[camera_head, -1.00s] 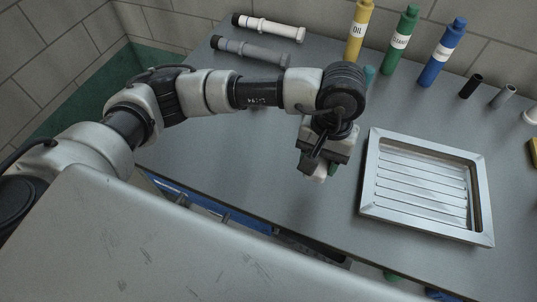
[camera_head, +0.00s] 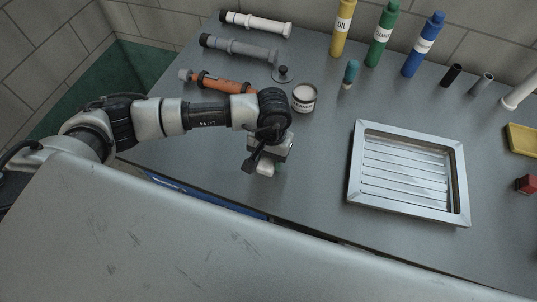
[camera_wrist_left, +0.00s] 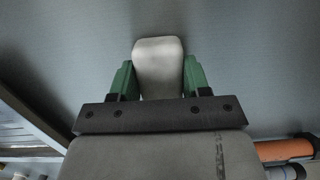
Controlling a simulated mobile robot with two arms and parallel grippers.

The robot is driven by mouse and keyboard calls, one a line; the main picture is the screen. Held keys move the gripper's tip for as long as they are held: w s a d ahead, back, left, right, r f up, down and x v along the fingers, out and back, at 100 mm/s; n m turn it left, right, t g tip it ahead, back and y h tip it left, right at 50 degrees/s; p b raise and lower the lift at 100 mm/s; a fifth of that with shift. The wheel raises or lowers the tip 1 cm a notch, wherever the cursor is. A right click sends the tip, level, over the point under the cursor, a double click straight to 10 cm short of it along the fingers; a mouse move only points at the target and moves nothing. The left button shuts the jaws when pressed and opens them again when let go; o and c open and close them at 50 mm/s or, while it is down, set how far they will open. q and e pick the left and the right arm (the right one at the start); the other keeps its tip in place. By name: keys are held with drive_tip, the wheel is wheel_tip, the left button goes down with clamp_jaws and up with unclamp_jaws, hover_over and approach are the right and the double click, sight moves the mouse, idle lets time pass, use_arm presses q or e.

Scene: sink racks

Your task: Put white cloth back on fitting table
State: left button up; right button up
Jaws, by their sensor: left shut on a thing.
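The white cloth (camera_head: 266,168) is a small pale folded piece low at my left gripper (camera_head: 271,166) in the head view. In the left wrist view the cloth (camera_wrist_left: 158,62) stands between the two green fingers of my left gripper (camera_wrist_left: 155,80), which is shut on it. The grey fitting table (camera_head: 315,150) spreads beneath it. The gripper is over the table's front part, left of the metal tray. Whether the cloth touches the tabletop, I cannot tell. My right gripper is not in view.
A ribbed metal tray (camera_head: 410,212) lies to the right. Yellow, green and blue bottles (camera_head: 422,45) stand at the back. The tabletop between gripper and tray is clear.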

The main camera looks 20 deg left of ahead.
use_arm(q)
drive_tip(key=shift+f+b, duration=0.15)
drive_tip(key=shift+b, duration=0.15)
drive_tip(key=o, duration=0.9)
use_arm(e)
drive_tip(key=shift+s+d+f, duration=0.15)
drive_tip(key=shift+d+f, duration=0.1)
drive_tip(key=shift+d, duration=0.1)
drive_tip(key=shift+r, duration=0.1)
use_arm(q)
drive_tip(key=shift+r+p, duration=0.35)
drive_tip(key=shift+p, duration=0.15)
wheel_tip(320, 180, up, 12)
drive_tip(key=w+b, duration=0.1)
drive_tip(key=b, duration=0.2)
drive_tip(key=shift+w+f+b, duration=0.2)
drive_tip(key=shift+w+b, duration=0.2)
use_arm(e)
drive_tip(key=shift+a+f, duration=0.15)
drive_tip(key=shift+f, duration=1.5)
use_arm(q)
drive_tip(key=shift+d, duration=0.1)
